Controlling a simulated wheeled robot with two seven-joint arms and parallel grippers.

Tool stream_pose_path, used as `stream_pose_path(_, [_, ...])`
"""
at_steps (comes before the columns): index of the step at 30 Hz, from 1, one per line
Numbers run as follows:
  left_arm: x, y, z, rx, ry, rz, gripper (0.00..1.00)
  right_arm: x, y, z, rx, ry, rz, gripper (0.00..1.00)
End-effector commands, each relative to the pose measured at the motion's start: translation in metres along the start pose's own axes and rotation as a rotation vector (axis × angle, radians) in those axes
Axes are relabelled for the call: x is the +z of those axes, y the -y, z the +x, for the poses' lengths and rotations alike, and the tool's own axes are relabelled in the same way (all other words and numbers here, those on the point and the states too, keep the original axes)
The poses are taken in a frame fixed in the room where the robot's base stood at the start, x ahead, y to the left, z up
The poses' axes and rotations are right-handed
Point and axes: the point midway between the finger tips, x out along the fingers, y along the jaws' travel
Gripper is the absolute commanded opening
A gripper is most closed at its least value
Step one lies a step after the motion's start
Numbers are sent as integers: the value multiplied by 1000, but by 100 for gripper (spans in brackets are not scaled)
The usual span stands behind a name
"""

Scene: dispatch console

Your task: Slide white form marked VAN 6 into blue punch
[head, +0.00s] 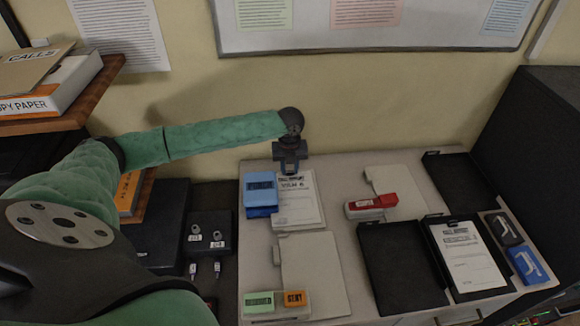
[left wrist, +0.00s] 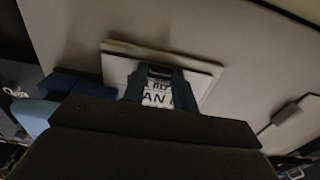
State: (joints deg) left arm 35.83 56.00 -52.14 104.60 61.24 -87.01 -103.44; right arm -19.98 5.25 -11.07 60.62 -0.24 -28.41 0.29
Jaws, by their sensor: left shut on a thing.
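The white form marked VAN 6 (head: 297,208) lies flat on the grey desk top, just right of the blue punch (head: 258,192). The punch has a light blue top and a darker blue base. My left gripper (head: 290,172) is at the form's far edge, shut on it. In the left wrist view the fingers (left wrist: 160,82) close over the form (left wrist: 157,99), and part of its lettering shows between them. The punch (left wrist: 75,83) is to the left there, partly hidden by my gripper body. The form's left edge is beside the punch; I cannot tell if they touch.
A red punch (head: 371,205) stands to the right on a pale board. Green (head: 259,302) and orange (head: 294,298) blocks sit at the front left. Black trays (head: 399,268) and a clipboard form (head: 468,258) fill the right. A whiteboard (head: 300,42) hangs behind.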

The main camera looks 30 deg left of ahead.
Motion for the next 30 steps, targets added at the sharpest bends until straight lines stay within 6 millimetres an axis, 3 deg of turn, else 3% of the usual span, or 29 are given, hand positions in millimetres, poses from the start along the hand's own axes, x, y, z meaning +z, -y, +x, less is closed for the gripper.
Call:
stream_pose_path(10, [0, -2, 2, 4, -2, 0, 5, 0, 0, 0, 0, 0, 0, 36])
stream_pose_path(11, [0, -2, 2, 4, -2, 0, 34, 0, 0, 0, 0, 0, 0, 36])
stream_pose_path(14, [0, -2, 1, 4, -1, 0, 54, 0, 0, 0, 0, 0, 0, 36])
stream_pose_path(20, [0, -1, 1, 3, -1, 0, 54, 0, 0, 0, 0, 0, 0, 36])
stream_pose_path(24, [0, -1, 1, 2, -1, 0, 79, 0, 0, 0, 0, 0, 0, 36])
stream_pose_path(30, [0, -1, 1, 2, -1, 0, 79, 0, 0, 0, 0, 0, 0, 36])
